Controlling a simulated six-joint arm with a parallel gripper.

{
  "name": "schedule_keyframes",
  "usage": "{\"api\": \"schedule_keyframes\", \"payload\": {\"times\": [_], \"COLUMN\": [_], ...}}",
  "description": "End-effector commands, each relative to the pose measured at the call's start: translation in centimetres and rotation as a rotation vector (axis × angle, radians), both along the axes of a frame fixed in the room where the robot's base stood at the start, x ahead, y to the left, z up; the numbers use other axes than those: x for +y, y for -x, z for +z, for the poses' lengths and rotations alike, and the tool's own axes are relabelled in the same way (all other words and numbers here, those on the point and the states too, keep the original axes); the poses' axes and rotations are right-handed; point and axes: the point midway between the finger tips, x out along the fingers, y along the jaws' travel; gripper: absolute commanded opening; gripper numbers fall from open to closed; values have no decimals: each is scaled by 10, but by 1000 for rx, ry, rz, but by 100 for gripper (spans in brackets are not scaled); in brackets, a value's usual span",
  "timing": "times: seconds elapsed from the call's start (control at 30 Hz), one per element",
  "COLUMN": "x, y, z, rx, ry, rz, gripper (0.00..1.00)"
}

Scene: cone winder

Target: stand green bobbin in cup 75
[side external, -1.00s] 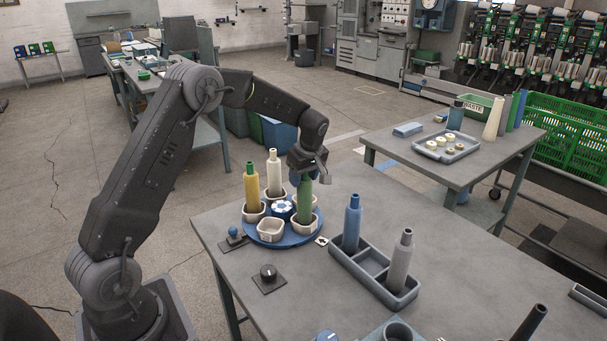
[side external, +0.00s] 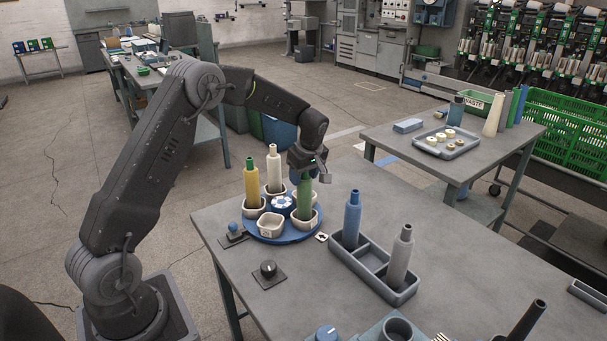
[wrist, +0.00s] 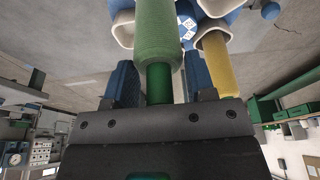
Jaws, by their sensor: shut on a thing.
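My gripper (side external: 307,176) is shut on the top of the green bobbin (side external: 304,199), which is upright at the right of the blue turntable (side external: 283,238). The bobbin's lower end is in or just above a pale cup (side external: 305,223); I cannot tell whether it rests on the cup's bottom. In the wrist view, the green bobbin (wrist: 156,38) rises between my blue-padded fingers (wrist: 158,88). Several pale cups stand around the turntable. I cannot read any cup number, so I cannot tell which is 75.
A yellow bobbin (side external: 251,184) and a cream bobbin (side external: 273,170) stand in cups close by. The front cup (side external: 270,226) is empty. A grey tray (side external: 375,277) to the right holds a blue bobbin (side external: 352,218) and a grey bobbin (side external: 400,257). A knob (side external: 268,269) sits in front.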

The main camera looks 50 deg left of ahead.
Motion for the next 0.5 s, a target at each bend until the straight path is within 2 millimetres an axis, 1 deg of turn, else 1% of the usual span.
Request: {"api": "schedule_keyframes", "payload": {"times": [0.03,0.07,0.1,0.33,0.5], "x": [0,0,0,0,0], "y": [0,0,0,0,0], "z": [0,0,0,0,0], "rx": [-1,-1,-1,0,0], "ry": [0,0,0,0,0], "rz": [0,0,0,0,0], "gripper": [29,53,57,79,80]}}
